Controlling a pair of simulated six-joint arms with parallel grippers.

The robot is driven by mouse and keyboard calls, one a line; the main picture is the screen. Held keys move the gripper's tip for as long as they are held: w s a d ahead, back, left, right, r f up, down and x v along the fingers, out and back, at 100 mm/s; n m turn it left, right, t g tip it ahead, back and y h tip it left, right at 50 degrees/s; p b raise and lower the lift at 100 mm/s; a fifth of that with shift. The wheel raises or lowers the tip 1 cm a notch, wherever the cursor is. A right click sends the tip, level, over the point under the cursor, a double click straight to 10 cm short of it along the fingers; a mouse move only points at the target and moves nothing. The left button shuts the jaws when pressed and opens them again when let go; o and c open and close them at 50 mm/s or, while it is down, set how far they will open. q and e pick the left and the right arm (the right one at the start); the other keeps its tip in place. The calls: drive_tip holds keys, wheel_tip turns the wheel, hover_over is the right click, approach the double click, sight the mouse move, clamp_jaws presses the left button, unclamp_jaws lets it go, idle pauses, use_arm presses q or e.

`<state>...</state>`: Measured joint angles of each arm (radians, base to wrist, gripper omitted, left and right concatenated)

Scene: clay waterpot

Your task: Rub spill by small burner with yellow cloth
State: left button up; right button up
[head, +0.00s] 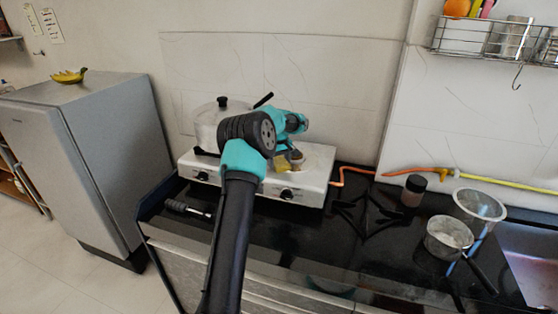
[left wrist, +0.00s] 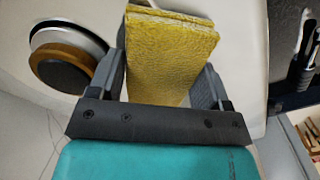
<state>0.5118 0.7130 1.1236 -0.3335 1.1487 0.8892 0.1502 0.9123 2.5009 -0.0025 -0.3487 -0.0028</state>
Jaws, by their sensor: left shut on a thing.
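My left gripper (left wrist: 160,80) is shut on the yellow cloth (left wrist: 168,50), a folded, textured pad gripped between both fingers. In the head view the cloth (head: 282,163) shows as a small yellow patch beneath my left wrist, over the right part of the white stove (head: 312,180). The small burner (head: 296,156) is right beside it, partly covered by my arm. In the left wrist view the burner (left wrist: 62,68), dark with a brown ring, lies left of the gripper, apart from the cloth. I cannot make out the spill. My right gripper is not in view.
A lidded pot (head: 207,127) stands on the stove's left side. An orange hose (head: 345,170) runs from the stove's right. A black stand (head: 365,212), a jar (head: 414,190), a strainer (head: 479,206) and a saucepan (head: 448,238) are on the counter to the right.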

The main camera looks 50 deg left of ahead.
sight(287, 162)
use_arm(q)
drive_tip(key=shift+f, duration=0.15)
drive_tip(key=shift+w+d, duration=0.45)
drive_tip(key=shift+d, duration=0.3)
drive_tip(key=shift+w+d, duration=0.4)
drive_tip(key=shift+d, duration=0.4)
drive_tip(key=shift+w+d, duration=0.25)
drive_tip(key=shift+d, duration=0.15)
drive_tip(key=shift+o, duration=1)
drive_tip(key=shift+w+d, duration=0.5)
drive_tip(key=shift+d, duration=0.2)
drive_tip(key=shift+w+d+r, duration=0.15)
drive_tip(key=shift+d+r, duration=0.05)
drive_tip(key=shift+d, duration=0.1)
drive_tip(key=shift+c, duration=1.2)
